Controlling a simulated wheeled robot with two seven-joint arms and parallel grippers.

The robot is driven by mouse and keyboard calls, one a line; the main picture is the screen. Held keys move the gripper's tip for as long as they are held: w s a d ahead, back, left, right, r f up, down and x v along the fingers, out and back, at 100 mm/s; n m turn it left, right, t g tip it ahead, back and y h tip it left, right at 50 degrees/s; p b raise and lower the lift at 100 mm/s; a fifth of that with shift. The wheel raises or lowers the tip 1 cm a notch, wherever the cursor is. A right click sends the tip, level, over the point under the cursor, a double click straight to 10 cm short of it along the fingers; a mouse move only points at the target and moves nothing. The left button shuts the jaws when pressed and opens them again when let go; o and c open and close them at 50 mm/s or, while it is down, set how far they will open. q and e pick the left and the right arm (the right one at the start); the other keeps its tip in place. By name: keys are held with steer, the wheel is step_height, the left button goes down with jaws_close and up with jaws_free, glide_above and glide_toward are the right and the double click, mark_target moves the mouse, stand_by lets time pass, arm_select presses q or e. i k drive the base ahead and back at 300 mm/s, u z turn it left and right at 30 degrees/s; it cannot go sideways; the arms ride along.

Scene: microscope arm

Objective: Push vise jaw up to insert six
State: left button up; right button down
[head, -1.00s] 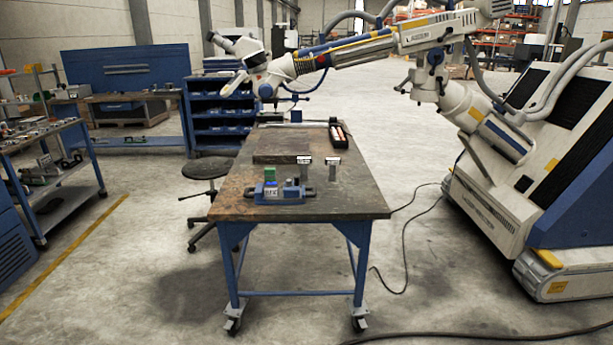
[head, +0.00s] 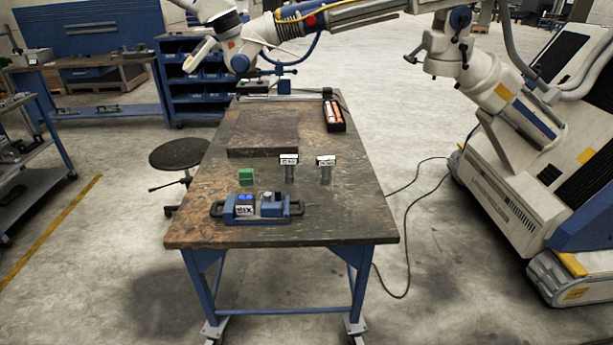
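A blue vise (head: 224,212) lies near the front edge of the worktable in the head view. A small block labelled "six" (head: 245,211), with blue on top, sits in the vise toward its left. The grey and blue vise jaw (head: 272,207) is to the right of the block. Whether the jaw touches the block is too small to tell. Neither of my grippers is in view.
The worktable (head: 350,215) also holds a green block (head: 246,176), two labelled grey posts (head: 289,171) (head: 326,171), a dark plate (head: 262,134) and a tray of orange-white tubes (head: 334,116). A stool (head: 180,154) stands left. A large microscope arm (head: 345,14) spans the back.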

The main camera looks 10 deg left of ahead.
mark_target(275, 209)
steer(key=u, duration=0.35)
steer(key=i, duration=1.5)
steer(key=u, duration=0.5)
